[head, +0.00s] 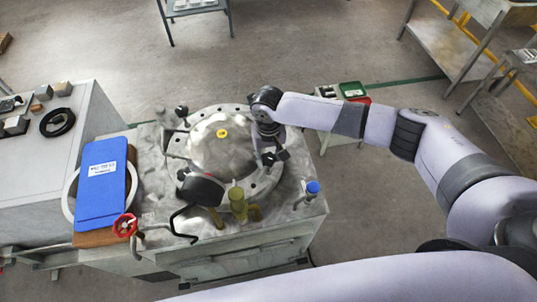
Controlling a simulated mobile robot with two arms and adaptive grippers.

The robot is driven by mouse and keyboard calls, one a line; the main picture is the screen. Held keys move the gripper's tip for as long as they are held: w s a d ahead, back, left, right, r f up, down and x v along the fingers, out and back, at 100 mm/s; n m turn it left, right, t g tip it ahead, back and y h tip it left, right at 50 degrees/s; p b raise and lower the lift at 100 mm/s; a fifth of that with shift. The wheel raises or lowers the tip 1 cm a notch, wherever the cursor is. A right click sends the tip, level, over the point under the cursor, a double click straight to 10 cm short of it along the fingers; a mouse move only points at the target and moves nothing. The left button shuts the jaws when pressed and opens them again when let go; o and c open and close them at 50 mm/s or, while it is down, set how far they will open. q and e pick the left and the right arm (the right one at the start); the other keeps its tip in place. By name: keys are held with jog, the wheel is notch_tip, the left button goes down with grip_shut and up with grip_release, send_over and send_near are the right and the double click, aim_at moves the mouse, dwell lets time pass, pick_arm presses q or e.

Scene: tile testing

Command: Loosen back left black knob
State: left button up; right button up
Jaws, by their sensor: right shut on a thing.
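The tile testing machine has a round metal ring (176,147) around a pale disc (205,150) with a yellow centre. A black knob (181,111) stands upright at the ring's back left, clear of my grippers. Another small dark knob (183,174) is at the ring's front left. My right gripper (272,157) points down at the ring's right side, its fingers closed on a small dark part there. The gripper hides most of that part, so I cannot tell its full shape.
A dark round gauge-like part (204,189), a yellowish cup (238,203) and a blue-capped part (312,188) stand along the front. A blue booklet (101,180) and a red valve wheel (125,225) are at the left. A grey cabinet (45,170) adjoins the machine.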

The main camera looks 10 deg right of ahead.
jog(key=c, duration=0.6)
jog(key=shift+o, duration=0.2)
jog(key=n+p, duration=0.1)
jog(key=n, duration=0.2)
jog(key=shift+r+p, duration=0.15)
jog(key=shift+p, duration=0.2)
jog(key=n+p, duration=0.1)
jog(key=n, duration=0.3)
jog(key=shift+n, duration=0.3)
jog(key=n+p, duration=0.1)
jog(key=n, duration=0.3)
jog(key=shift+n, duration=0.3)
jog(key=n, duration=0.5)
jog(key=shift+w+n, duration=0.1)
jog(key=shift+n, duration=0.2)
